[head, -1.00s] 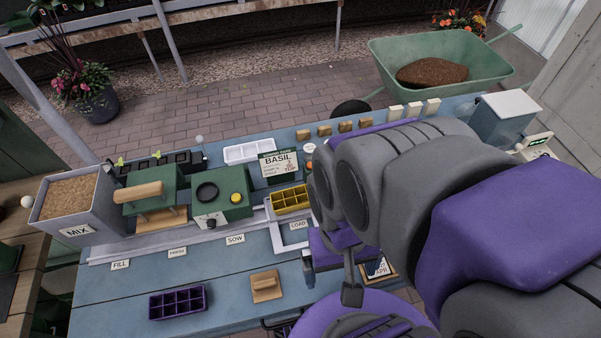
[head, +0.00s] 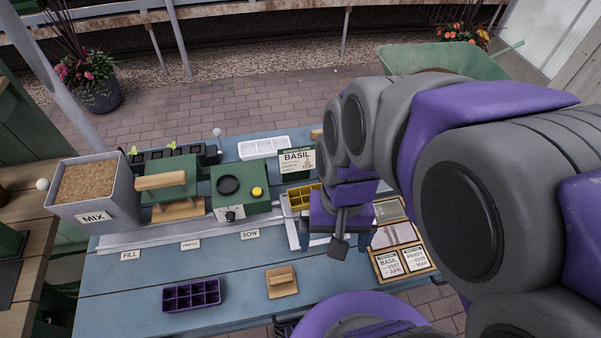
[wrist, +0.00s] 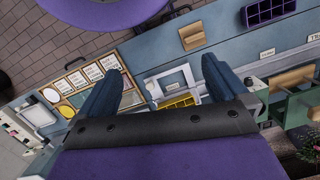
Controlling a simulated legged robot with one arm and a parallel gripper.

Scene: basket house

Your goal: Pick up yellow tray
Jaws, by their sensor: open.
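The yellow tray (head: 299,199) is a small divided tray near the LOAD spot of the blue bench. In the head view my arm and gripper hide its right part. In the wrist view the yellow tray (wrist: 178,101) shows beyond the gripper body, between the two fingers, partly cut off by the gripper's edge. My gripper (wrist: 160,75) is open and empty, with its dark blue fingers spread wide. In the head view my gripper (head: 340,232) is above the bench, just right of and in front of the tray.
A purple tray (head: 191,294) and a wooden block with a handle (head: 281,281) lie at the bench front. A green machine (head: 240,190), the MIX bin (head: 92,190), a BASIL card (head: 297,161) and a white tray (head: 263,146) stand around. A card board (head: 404,262) lies right.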

